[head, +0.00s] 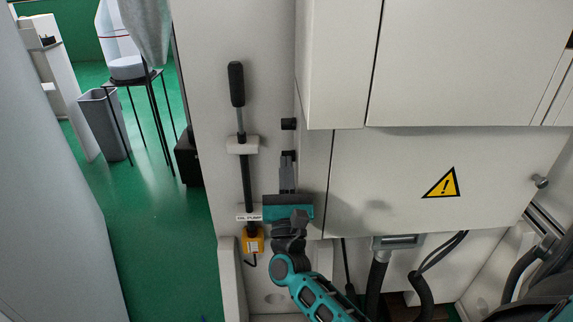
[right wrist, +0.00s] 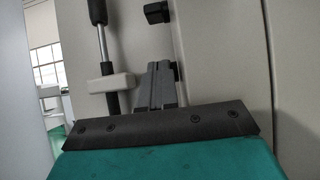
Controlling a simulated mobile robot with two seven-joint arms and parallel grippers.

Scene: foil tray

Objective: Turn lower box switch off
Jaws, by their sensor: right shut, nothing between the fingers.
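Two black switches sit one above the other on the side of the white wall box. The upper switch (head: 289,124) is clear in the head view and also shows in the right wrist view (right wrist: 157,12). The lower switch (head: 291,154) is partly hidden behind my right gripper (head: 287,160). In the right wrist view a bit of the lower switch (right wrist: 177,71) shows just beside the fingertips (right wrist: 160,68). The right gripper is shut, empty and pointing up at the lower switch; I cannot tell whether they touch. My left gripper is not in view.
A black-handled lever (head: 237,85) with a white bracket (head: 242,145) stands left of the gripper, above a yellow block (head: 253,240). A white cabinet with a warning sign (head: 443,184) is at right. Hoses (head: 376,280) hang below. Green floor (head: 160,240) is open at left.

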